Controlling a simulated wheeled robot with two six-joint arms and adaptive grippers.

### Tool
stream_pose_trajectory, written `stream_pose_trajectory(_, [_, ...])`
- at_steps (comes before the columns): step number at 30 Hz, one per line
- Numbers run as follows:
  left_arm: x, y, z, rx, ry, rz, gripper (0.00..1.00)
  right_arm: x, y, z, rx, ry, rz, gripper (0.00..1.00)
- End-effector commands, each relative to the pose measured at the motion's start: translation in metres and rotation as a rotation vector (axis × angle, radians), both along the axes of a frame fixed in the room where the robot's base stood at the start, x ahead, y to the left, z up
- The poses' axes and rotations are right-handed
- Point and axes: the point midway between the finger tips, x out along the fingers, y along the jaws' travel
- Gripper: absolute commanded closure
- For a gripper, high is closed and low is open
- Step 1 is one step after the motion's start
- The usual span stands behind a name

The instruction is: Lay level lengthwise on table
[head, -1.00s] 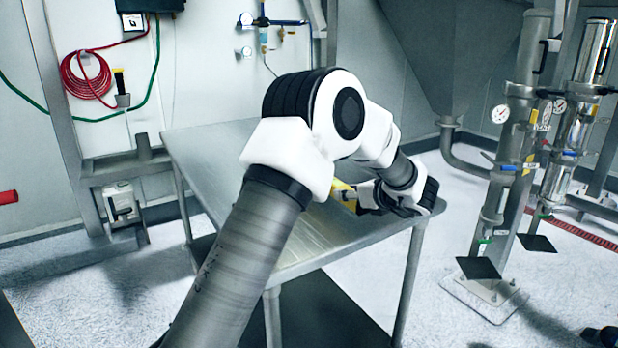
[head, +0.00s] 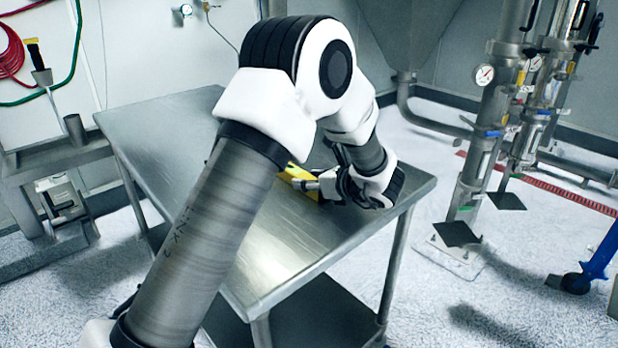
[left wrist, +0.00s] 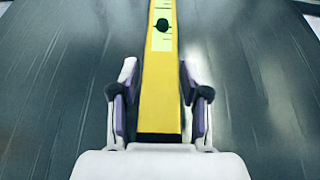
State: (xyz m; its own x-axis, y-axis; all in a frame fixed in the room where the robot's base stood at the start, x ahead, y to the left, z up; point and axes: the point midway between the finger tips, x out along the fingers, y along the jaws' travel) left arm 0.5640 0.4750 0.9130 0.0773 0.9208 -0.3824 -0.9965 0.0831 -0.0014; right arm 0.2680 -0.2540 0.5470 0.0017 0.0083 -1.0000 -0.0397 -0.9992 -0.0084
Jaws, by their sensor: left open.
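The yellow level (head: 299,178) lies on the metal table (head: 165,125), partly hidden behind my left arm in the head view. In the left wrist view the level (left wrist: 160,100) runs straight up the picture, with a pale green window and a dark round spot near the top. My left gripper (head: 332,182) is low over the table at the level. Its fingers (left wrist: 158,72) are open, one on each side of the level, with a narrow gap at least on the left. The level's far end is cut off in the wrist view. My right gripper is not seen.
The tabletop is otherwise bare where visible. Steel pipework with gauges (head: 484,75) stands at the right, past the table. A blue wheeled item (head: 590,262) is at the far right. A wall stand (head: 62,198) is at the left.

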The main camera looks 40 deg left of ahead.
Motion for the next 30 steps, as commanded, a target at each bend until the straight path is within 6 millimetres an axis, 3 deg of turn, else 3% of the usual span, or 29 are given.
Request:
stream_pose_trajectory(11, [0.001, -0.003, 0.003, 0.003, -0.001, -0.002, 0.38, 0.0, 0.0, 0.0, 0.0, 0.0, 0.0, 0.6])
stream_pose_trajectory(14, [0.0, -0.015, 0.008, 0.005, -0.001, -0.004, 0.38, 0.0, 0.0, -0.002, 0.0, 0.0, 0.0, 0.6])
stream_pose_trajectory(24, [-0.006, -0.092, 0.04, 0.007, -0.004, -0.004, 0.38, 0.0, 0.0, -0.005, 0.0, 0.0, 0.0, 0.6])
stream_pose_trajectory(30, [-0.009, -0.11, 0.047, 0.003, -0.001, -0.001, 0.38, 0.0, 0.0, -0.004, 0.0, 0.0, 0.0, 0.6])
